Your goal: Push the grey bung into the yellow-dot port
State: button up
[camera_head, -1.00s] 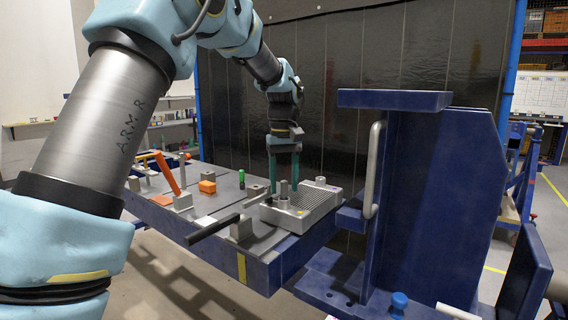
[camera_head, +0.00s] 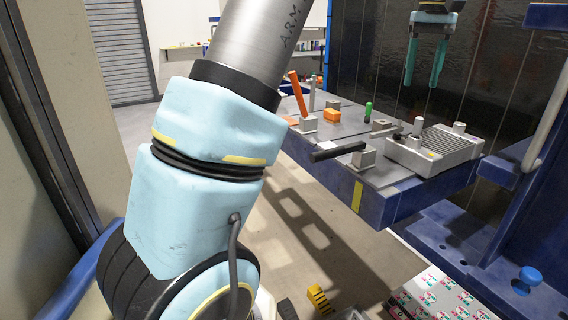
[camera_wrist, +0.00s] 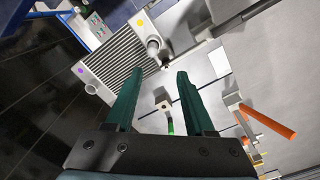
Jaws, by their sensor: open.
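A grey finned block (camera_head: 435,150) lies on the right end of the fixture table. A pale grey cylinder (camera_head: 418,127), which looks like the bung, stands upright at its left end. It also shows in the wrist view (camera_wrist: 153,46), close to a yellow dot (camera_wrist: 140,22); how deep it sits I cannot tell. A purple dot (camera_wrist: 80,70) marks another corner, by a second short cylinder (camera_head: 459,128). My gripper (camera_head: 422,82) is open and empty, fingers down, above and apart from the block. Its two green fingers also show in the wrist view (camera_wrist: 157,78).
On the table (camera_head: 365,188) are a black-handled clamp (camera_head: 337,151), an orange lever (camera_head: 298,93), an orange block (camera_head: 332,115) and a green pin (camera_head: 368,110). A blue frame (camera_head: 520,215) stands close on the right. A dark panel rises behind.

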jog(key=w+a+f, duration=0.1)
jog(key=a+f, duration=0.5)
jog(key=a, duration=0.3)
jog(key=a+f, duration=0.5)
jog(key=a, duration=0.5)
jog(key=s+a+f, duration=0.5)
jog(key=s+a, duration=0.1)
jog(key=a, duration=0.2)
jog(key=s+a+f+t, duration=0.1)
jog(key=s+a+f, duration=0.4)
jog(key=a, duration=0.3)
jog(key=shift+s+a+f+n+t, duration=0.15)
jog(key=shift+s+f+n+t, duration=0.2)
jog(key=shift+s, duration=0.55)
